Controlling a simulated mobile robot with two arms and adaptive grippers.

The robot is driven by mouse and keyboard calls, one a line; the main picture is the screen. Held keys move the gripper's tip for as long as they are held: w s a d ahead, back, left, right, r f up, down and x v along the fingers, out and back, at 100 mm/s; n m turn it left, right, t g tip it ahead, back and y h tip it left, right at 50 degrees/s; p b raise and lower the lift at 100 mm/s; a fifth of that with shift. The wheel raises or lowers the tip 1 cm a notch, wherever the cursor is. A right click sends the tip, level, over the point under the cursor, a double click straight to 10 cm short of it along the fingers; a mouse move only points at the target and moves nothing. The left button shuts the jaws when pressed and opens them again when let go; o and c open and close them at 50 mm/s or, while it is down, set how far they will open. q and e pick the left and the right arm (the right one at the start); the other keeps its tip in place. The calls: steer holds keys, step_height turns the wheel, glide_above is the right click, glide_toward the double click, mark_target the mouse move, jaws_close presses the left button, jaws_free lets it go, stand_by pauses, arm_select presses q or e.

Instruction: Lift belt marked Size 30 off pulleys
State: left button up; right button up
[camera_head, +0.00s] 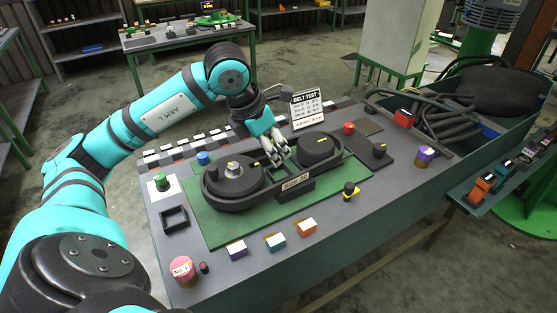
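The black belt (267,204) runs around two dark pulleys, a left one (230,181) with a metal nut on top and a right one (318,147). A plate reading "Size 30" (296,183) is at its near side. The pulleys stand on a green mat (215,232). My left gripper (277,160) points down between the pulleys, near the belt's far strand. Its metal fingers show a little apart, but their tips are small and I cannot tell whether they hold the belt. My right gripper is not in view.
A "Belt Test" sign (307,109) stands behind the pulleys. Small blocks, a pink cylinder (183,271) and a yellow-black knob (350,191) line the near side. A black square frame (174,219) is at the left. A bin of black belts (440,118) is at the right.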

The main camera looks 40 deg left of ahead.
arm_select(q)
steer(key=p, duration=0.1)
glide_toward(293, 177)
step_height(293, 177, down, 2)
steer(key=shift+f, duration=0.15)
steer(key=p+x, duration=0.1)
steer(key=x, duration=0.1)
steer(key=shift+w+d+f, duration=0.15)
steer(key=shift+w+f, duration=0.15)
steer(key=p+x, duration=0.2)
steer(key=x, duration=0.1)
steer(key=shift+w+f, duration=0.2)
steer(key=shift+w, duration=0.25)
steer(key=shift+w+d+f, duration=0.1)
steer(key=shift+w+f, duration=0.1)
steer(key=shift+f, duration=0.3)
steer(key=c, duration=0.6)
jaws_close()
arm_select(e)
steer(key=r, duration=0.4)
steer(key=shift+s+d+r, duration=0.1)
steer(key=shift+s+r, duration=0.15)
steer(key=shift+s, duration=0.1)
